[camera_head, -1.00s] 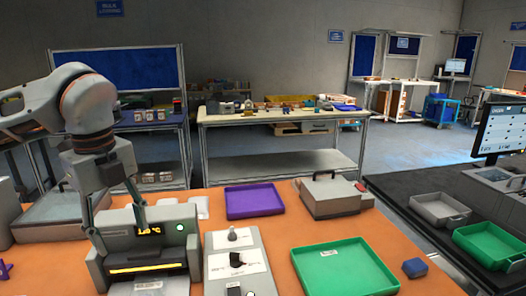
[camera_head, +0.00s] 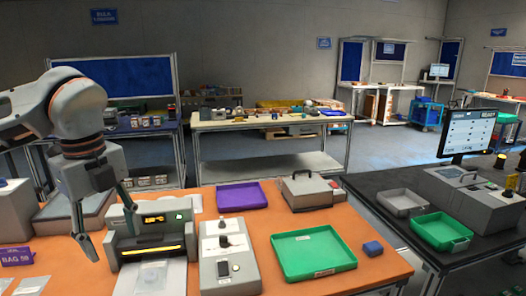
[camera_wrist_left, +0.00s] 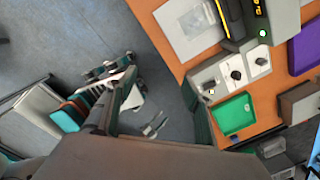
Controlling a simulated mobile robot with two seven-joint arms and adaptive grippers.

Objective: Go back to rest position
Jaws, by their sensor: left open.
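My left gripper (camera_head: 106,222) hangs from the grey arm at the left of the head view, fingers apart and empty. It is at the left side of the scanner-like machine (camera_head: 150,240) with a glowing yellow slot; one finger overlaps the machine's left edge in the picture. In the left wrist view my left gripper (camera_wrist_left: 158,105) has its two dark fingers spread over the floor, beside the orange table (camera_wrist_left: 262,108). My right gripper is in neither view.
The orange table holds a grey control box (camera_head: 228,255), a green tray (camera_head: 313,253), a purple tray (camera_head: 241,195), a grey case (camera_head: 307,191) and a blue block (camera_head: 373,248). A dark counter with a monitor (camera_head: 466,132) stands at the right.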

